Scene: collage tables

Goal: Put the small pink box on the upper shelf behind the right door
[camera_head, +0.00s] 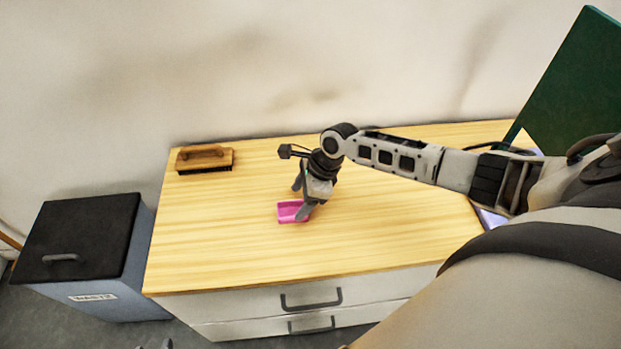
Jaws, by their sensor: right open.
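The small pink box (289,211) lies on the wooden top of a low cabinet, near its middle. My right gripper (304,202) points down at the box, its fingers open. One finger is at the box's right side and the other shows behind it. I cannot tell whether they touch the box. The gripper and finger hide part of the box's right end. A dark green panel (572,85) stands at the upper right; I cannot tell if it is the right door. No shelf shows.
A wooden brush (205,158) lies at the back left of the cabinet top (225,235). A grey bin with a black lid (80,237) stands left of the cabinet. Drawers with dark handles (311,300) are in its front. The top's left and front areas are clear.

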